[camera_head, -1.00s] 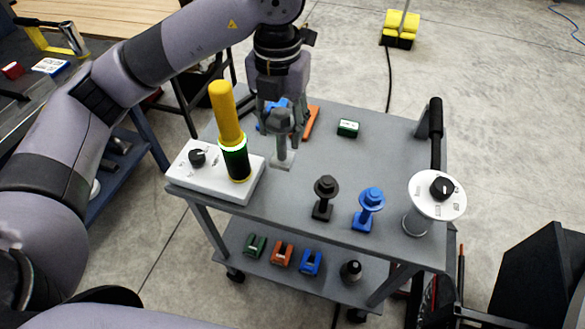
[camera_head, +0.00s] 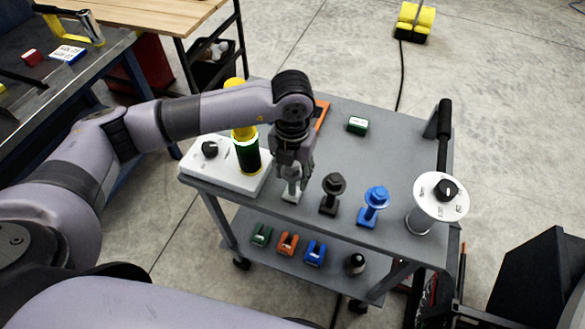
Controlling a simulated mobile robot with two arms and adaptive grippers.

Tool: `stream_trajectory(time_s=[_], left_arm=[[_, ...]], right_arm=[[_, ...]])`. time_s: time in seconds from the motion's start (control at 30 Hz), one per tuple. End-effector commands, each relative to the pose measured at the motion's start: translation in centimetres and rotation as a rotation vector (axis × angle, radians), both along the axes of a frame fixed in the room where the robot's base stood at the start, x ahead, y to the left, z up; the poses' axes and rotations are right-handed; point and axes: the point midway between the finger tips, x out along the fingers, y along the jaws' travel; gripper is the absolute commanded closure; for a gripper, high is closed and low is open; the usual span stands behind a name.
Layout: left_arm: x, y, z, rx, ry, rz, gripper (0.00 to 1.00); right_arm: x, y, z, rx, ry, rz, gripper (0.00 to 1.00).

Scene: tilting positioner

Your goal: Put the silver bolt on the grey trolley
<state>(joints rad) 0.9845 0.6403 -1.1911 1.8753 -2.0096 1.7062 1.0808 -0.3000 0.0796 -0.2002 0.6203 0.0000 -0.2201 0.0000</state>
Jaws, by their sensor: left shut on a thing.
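The silver bolt (camera_head: 291,190) is in my left gripper (camera_head: 292,172), which comes down from above and is shut on it. The bolt is upright with its pale foot at or just above the top of the grey trolley (camera_head: 390,155); I cannot tell whether it touches. The gripper hides much of the bolt. It is left of the black bolt (camera_head: 333,186), in line with it and the blue bolt (camera_head: 375,201), both upright on the trolley top. My right gripper is not in view.
A white box with a knob (camera_head: 211,165) and a yellow-green cylinder (camera_head: 248,155) are close left of the gripper. A green box (camera_head: 357,125) lies behind. A round white dial (camera_head: 436,205) stands right. Coloured blocks (camera_head: 288,243) sit on the lower shelf. The middle top is clear.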

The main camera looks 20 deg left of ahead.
Motion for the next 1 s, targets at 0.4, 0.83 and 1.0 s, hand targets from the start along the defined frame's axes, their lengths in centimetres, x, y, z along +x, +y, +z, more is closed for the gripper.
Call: stream_trajectory(time_s=[0.4, 0.83, 1.0], left_arm=[[0.06, -0.04, -0.18, -0.001, -0.002, 0.000, 0.53], [0.05, -0.03, -0.17, -0.001, -0.001, 0.000, 0.39], [0.08, -0.04, 0.30, -0.002, -0.002, 0.000, 0.39]], right_arm=[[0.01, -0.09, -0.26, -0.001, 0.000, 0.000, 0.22], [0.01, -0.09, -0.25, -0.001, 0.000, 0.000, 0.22], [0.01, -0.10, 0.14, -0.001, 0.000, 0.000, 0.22]])
